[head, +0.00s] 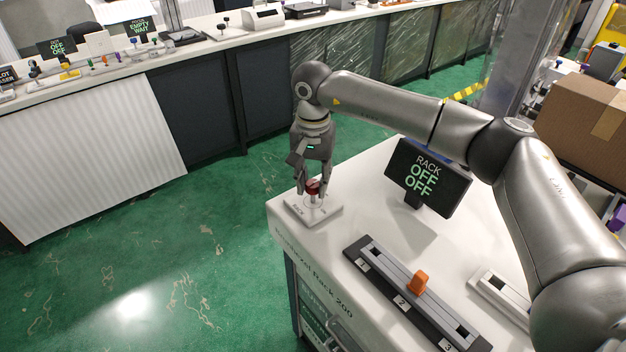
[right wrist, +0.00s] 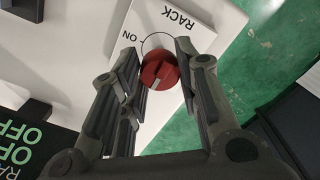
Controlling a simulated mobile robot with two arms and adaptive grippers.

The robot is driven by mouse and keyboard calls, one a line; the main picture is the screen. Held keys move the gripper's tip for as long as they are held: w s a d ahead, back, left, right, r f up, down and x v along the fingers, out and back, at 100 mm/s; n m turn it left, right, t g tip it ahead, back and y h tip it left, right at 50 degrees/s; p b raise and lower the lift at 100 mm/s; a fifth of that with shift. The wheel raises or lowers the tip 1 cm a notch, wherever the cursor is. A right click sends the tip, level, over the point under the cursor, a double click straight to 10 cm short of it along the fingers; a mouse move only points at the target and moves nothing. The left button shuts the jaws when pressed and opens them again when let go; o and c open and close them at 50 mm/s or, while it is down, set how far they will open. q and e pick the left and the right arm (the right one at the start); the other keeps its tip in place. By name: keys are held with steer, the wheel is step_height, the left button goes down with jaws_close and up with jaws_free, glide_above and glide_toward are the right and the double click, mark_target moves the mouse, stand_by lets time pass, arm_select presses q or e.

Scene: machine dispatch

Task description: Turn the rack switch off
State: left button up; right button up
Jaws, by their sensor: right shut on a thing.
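The rack switch is a red rotary knob (right wrist: 159,70) on a white plate (right wrist: 150,119) marked RACK and ON. In the right wrist view, the knob's pale mark points toward the bottom of the picture, not at ON. In the head view, the plate (head: 299,212) lies at the near left corner of the white rack top. My right gripper (head: 313,190) points down over it, shut with a finger on each side of the knob; the fingers also show in the right wrist view (right wrist: 157,55). The rack display (head: 428,178) reads OFF, OFF. My left gripper is out of view.
A dark slotted rail (head: 375,262) with an orange slider (head: 418,282) lies on the rack top, right of the switch. A cardboard box (head: 585,115) stands at right. A long bench (head: 130,68) with small devices runs along the back. Green floor (head: 190,230) is clear.

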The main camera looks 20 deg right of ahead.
mark_target(313, 183)
steer(key=o, duration=1)
steer(key=shift+o, duration=0.2)
steer(key=shift+r, duration=0.1)
step_height(313, 183, up, 12)
